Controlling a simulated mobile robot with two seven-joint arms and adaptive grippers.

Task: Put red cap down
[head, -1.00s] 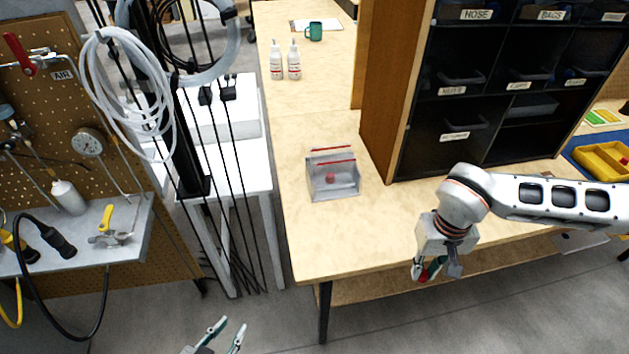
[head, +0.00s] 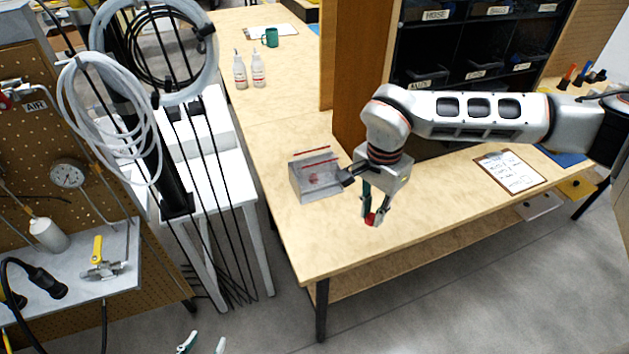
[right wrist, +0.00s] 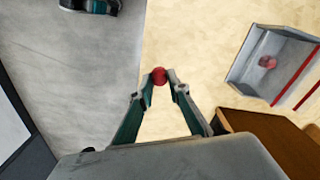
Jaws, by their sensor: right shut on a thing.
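My right gripper (head: 375,219) is shut on a red cap (head: 373,218) and holds it over the workbench, to the right of a clear bin. The cap (right wrist: 159,75) also shows between the fingertips in the right wrist view. The clear grey bin (head: 303,188) with red edges stands on the bench; a red round thing (right wrist: 267,62) shows in it in the right wrist view. My left gripper (head: 204,345) is at the bottom edge of the head view, its two fingertips apart, with nothing seen between them.
The wooden bench top (head: 290,235) is bare in front of the bin. A dark cabinet of drawers (head: 470,50) stands behind my right arm. White bottles (head: 241,72) and a green mug (head: 271,37) are at the back. A clipboard (head: 511,172) lies to the right.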

